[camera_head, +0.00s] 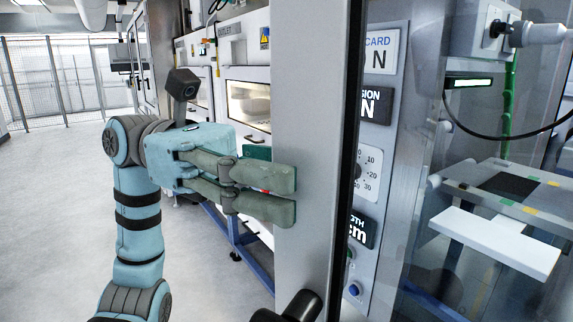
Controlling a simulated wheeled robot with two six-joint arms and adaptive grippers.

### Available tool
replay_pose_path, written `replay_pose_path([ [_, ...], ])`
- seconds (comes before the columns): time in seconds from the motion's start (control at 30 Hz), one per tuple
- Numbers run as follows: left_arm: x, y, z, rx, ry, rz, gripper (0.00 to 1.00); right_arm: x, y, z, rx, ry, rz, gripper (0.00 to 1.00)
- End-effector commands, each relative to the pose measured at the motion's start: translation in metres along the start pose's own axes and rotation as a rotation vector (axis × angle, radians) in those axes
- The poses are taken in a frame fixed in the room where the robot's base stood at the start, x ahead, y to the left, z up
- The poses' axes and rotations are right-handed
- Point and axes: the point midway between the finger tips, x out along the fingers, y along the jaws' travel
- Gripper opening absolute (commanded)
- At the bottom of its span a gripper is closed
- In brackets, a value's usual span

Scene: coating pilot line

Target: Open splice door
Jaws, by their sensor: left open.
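The splice door appears as a tall light-grey frame (312,90) with a dark edge strip, running from top to bottom of the head view. Clear glazing seems to extend to its right; I cannot tell whether the door is shut or ajar. My left gripper (293,194) is at the frame's left side, its two grey-green fingers pointing right and overlapping the frame in the picture. The fingers are apart, one above the other, with nothing seen between them. Whether they touch the frame is unclear. My right gripper is out of view.
A black rounded part (287,308) shows at the bottom edge. A control panel (375,160) with labels and a dial stands behind the frame. A white plate (495,240) lies inside the machine at right. Open floor (50,220) lies at left.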

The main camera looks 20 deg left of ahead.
Motion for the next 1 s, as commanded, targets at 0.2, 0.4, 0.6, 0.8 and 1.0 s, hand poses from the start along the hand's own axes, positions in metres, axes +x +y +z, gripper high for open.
replay_pose_path([
  [0.2,0.0036,0.0001,-0.0004,0.000,0.000,0.001,0.45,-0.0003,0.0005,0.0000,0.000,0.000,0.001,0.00],
  [0.4,0.0034,0.0001,-0.0004,0.000,0.000,0.001,0.24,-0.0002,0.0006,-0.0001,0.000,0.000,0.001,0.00],
  [0.6,0.0033,0.0001,-0.0002,0.000,-0.001,0.000,0.00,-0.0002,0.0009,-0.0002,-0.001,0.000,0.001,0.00],
  [0.8,0.0033,-0.0002,-0.0002,0.000,-0.001,0.000,0.00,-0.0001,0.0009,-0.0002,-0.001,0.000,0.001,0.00],
  [1.0,0.0049,-0.0042,-0.0008,0.000,0.000,0.003,0.00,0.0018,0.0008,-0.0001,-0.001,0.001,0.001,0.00],
])
